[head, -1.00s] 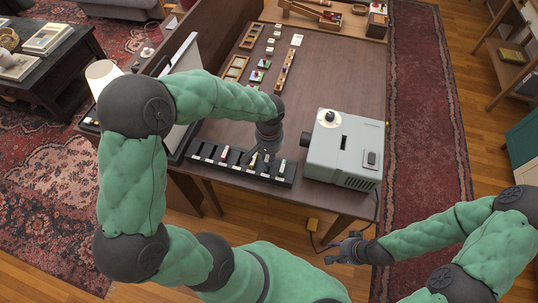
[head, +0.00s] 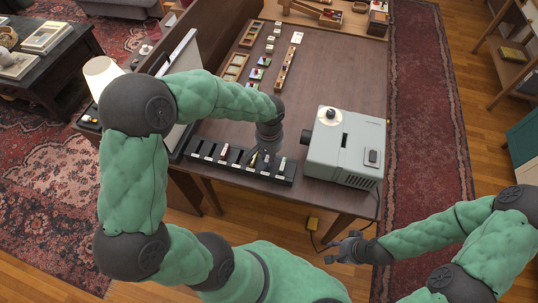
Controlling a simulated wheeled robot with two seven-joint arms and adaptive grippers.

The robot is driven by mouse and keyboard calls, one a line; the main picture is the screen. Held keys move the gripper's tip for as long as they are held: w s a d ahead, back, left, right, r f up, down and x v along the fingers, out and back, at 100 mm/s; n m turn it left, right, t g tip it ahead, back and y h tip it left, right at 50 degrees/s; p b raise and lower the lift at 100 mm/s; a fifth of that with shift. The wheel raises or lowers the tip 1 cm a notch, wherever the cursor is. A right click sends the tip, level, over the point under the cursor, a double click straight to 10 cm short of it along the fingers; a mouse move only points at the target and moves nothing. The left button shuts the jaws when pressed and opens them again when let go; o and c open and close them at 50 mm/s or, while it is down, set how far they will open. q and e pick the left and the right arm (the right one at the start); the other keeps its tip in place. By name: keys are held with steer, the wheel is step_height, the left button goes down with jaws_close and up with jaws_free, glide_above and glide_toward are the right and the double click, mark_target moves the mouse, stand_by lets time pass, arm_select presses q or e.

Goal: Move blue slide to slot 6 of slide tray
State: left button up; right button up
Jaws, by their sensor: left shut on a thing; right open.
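The black slide tray (head: 212,159) lies along the near edge of the dark table, with a row of slots and small white labels. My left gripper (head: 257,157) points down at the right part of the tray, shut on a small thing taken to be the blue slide. That slide is mostly hidden by the fingers, and I cannot tell how deep it sits in a slot. A slide with a pale and reddish edge (head: 282,162) stands near the tray's right end. My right gripper (head: 335,252) is open and empty, low in front of the table.
A grey projector (head: 345,150) stands right of the tray. A screen (head: 184,55) and a lamp (head: 101,72) are at the left. Small slides, wooden trays (head: 235,67) and a long wooden rack (head: 284,69) lie farther back. The table's middle is clear.

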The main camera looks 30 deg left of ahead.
arm_select(q)
steer(key=shift+f+b, duration=1.1)
steer(key=shift+f, duration=0.35)
steer(key=o, duration=0.9)
steer(key=shift+o, duration=0.2)
steer(key=shift+r+p, duration=2.35)
steer(key=shift+r, duration=0.7)
